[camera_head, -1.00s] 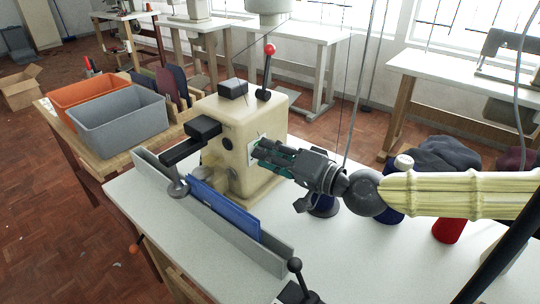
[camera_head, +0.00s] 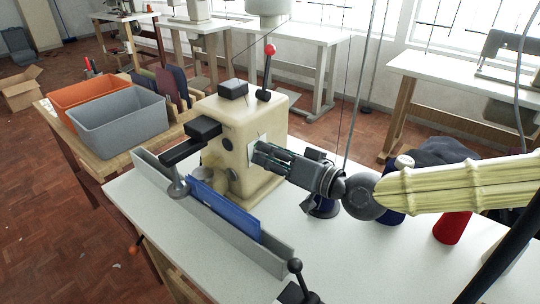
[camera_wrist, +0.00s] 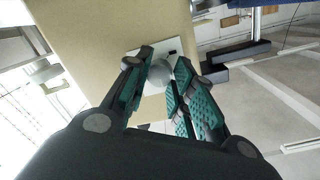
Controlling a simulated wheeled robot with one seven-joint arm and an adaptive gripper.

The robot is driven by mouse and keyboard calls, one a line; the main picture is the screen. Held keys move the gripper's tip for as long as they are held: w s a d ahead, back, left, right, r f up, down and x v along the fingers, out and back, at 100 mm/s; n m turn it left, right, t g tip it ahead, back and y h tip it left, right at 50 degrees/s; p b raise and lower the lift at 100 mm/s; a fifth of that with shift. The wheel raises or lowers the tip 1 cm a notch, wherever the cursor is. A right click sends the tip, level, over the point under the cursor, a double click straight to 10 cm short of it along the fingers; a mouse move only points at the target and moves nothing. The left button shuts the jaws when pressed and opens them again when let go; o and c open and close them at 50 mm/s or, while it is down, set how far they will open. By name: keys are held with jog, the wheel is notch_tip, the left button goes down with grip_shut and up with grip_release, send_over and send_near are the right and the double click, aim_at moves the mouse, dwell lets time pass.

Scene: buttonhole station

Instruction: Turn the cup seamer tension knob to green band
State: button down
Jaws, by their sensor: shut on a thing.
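The cup seamer (camera_head: 222,130) is a cream machine on the white table. A pale plate (camera_wrist: 176,46) is fixed to its side, and the grey, round tension knob (camera_wrist: 159,74) sits in front of it. My gripper (camera_head: 257,155) reaches the plate from the right. In the wrist view its teal-padded fingers (camera_wrist: 162,84) stand on either side of the knob and are shut on it. The fingers hide the knob in the head view. I cannot make out a green band or the knob's pointer.
A red-tipped lever (camera_head: 268,70) stands on top of the machine. A blue panel (camera_head: 222,205) lies along a grey rail (camera_head: 280,262) at the front. Thread cones, one red (camera_head: 452,228), stand under my arm. Grey (camera_head: 115,120) and orange (camera_head: 85,92) bins are at left.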

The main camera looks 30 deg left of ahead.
jog(key=shift+f, duration=0.15)
jog(key=c, duration=1.2)
grip_release()
jog(key=shift+d, duration=0.15)
jog(key=shift+s+d+r, duration=0.15)
jog(key=shift+s+d, duration=0.05)
jog(key=shift+d, duration=1.75)
jog(key=shift+s+d+r, duration=0.2)
jog(key=shift+d, duration=1.75)
jog(key=shift+s+d+r, duration=0.15)
jog(key=shift+s+d, duration=0.05)
jog(key=shift+d, duration=1.75)
